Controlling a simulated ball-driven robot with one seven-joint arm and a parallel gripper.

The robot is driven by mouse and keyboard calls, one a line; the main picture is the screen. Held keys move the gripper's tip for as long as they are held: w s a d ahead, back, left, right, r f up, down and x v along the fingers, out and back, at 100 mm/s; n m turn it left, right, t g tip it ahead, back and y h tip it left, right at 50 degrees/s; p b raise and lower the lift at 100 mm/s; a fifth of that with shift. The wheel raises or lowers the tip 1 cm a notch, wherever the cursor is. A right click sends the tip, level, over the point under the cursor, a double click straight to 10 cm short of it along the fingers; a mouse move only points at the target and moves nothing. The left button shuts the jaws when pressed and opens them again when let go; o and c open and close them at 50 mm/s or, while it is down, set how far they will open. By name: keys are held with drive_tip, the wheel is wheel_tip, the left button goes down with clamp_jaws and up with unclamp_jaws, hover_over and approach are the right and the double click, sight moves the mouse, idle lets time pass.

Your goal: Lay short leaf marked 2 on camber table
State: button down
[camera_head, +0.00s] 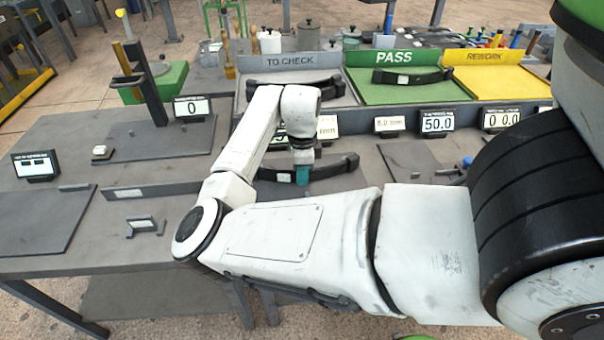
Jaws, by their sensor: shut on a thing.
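My gripper (303,176), with teal fingertips, is shut on a dark curved leaf (338,168). The leaf lies crosswise below the wrist, low over the bench, and my arm hides part of it. It has a pale label, but I cannot read its mark. I cannot tell whether it touches the surface below. No station has a readable name saying camber table; a dark flat plate (410,158) lies right of the held leaf, behind my forearm.
Behind stand trays marked TO CHECK (300,62), PASS (395,88) and REWORK (497,80). Dark leaves lie in the first two. Several small displays (437,122) line the bench. A post stand (150,88) rises at left. The bench's left part has free room.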

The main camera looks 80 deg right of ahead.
drive_tip(key=shift+w, duration=0.1)
idle(0.3)
drive_tip(key=c, duration=0.6)
unclamp_jaws()
drive_tip(key=shift+r+p, duration=3.4)
drive_tip(key=shift+r, duration=0.6)
